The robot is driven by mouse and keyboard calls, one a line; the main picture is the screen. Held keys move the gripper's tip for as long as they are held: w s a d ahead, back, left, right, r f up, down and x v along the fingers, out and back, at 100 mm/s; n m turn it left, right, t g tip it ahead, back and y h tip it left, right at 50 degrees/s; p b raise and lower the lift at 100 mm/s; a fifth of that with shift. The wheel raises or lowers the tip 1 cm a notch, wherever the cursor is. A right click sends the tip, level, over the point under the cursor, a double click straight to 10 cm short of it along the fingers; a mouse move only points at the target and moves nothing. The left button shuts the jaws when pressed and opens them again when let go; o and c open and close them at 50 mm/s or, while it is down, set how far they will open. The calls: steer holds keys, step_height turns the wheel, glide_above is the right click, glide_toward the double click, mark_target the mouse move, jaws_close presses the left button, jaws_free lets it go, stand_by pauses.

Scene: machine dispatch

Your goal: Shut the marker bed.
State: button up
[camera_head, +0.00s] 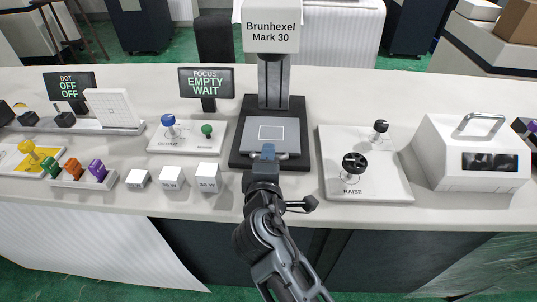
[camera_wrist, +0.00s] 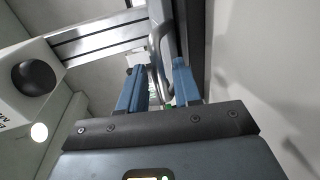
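The marker, labelled "Brunhexel Mark 30" (camera_head: 271,32), stands at the middle of the bench with its head on a column. Its bed (camera_head: 285,132) is a grey plate with a white square outline, lying over the dark base, with no workpiece on it. My gripper (camera_head: 267,152) is at the bed's front edge, over the front handle, and hides part of it. In the wrist view my gripper (camera_wrist: 160,78) has its two blue fingers apart, with the curved metal handle (camera_wrist: 156,48) between them. I cannot tell whether either finger touches the handle.
White blocks (camera_head: 171,178) stand left of my gripper at the front of the bench. A control panel with black knobs (camera_head: 365,165) is on the right. A display reading "EMPTY WAIT" (camera_head: 206,82) stands behind a panel with blue and green knobs (camera_head: 187,136).

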steer(key=v, duration=0.6)
stand_by(0.4)
